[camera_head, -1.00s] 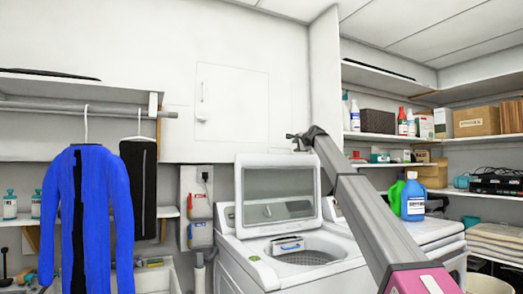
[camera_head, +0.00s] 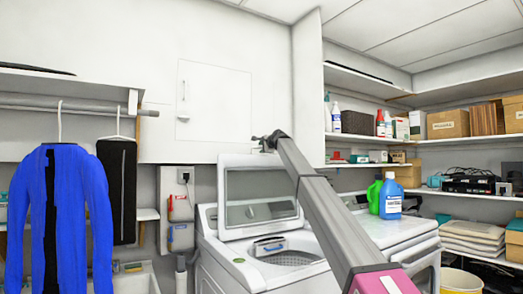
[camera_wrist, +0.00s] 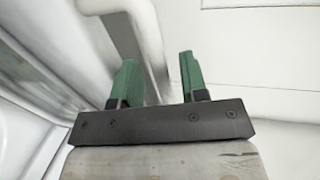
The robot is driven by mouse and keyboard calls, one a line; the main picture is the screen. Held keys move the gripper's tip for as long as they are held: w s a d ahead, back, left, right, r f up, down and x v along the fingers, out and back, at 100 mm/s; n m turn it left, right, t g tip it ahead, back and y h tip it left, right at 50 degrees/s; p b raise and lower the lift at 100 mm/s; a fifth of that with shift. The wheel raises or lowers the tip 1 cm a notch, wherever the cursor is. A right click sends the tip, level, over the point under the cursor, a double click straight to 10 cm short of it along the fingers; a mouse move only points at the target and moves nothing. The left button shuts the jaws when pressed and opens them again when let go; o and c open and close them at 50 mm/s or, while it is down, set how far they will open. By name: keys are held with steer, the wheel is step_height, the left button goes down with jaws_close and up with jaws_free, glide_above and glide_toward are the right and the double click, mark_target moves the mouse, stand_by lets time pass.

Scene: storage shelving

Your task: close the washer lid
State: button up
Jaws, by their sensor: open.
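The washer (camera_head: 225,262) is a white top-loader at the bottom center of the head view. Its lid (camera_head: 252,188), a white frame with a glass pane, stands raised and tilted back against the wall side, leaving the drum opening (camera_head: 290,257) uncovered. My gripper (camera_head: 262,142) is small in the head view, just above the lid's top edge; my arm crosses the lid's right side. In the wrist view my gripper (camera_wrist: 158,78) has two green fingers spread apart with nothing between them. A pale edge lies beyond the fingers; I cannot tell whether it is the lid.
A second white machine (camera_head: 385,230) stands to the right, with a blue bottle (camera_head: 391,197) and a green one (camera_head: 374,195) on top. Loaded shelves fill the right corner. A blue garment (camera_head: 60,210) hangs at left. The wall above the washer is bare around a panel (camera_head: 212,105).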

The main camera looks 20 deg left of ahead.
steer(key=shift+w+a+f, duration=0.15)
steer(key=shift+w+a, duration=0.25)
steer(key=shift+a, duration=0.05)
jaws_close()
steer(key=s+d+f+t+y, duration=0.2)
steer(key=s+d, duration=0.5)
steer(key=d, duration=0.1)
steer(key=s+d+f+t+y, duration=0.1)
steer(key=s+d+f+y, duration=0.1)
steer(key=s+d, duration=0.5)
steer(key=s+d+f, duration=1)
steer(key=d+f, duration=0.1)
steer(key=d, duration=0.2)
steer(key=shift+s+d+f+t+y, duration=0.5)
steer(key=shift+s+d+f, duration=1.05)
steer(key=shift+f, duration=4.1)
steer(key=shift+s+d+f+t+y, duration=0.5)
steer(key=shift+s+d+f, duration=1.05)
steer(key=shift+f, duration=4.15)
steer(key=shift+s+d+f+t+y, duration=0.45)
steer(key=shift+s+d+f, duration=1.1)
steer(key=shift+f, duration=4.1)
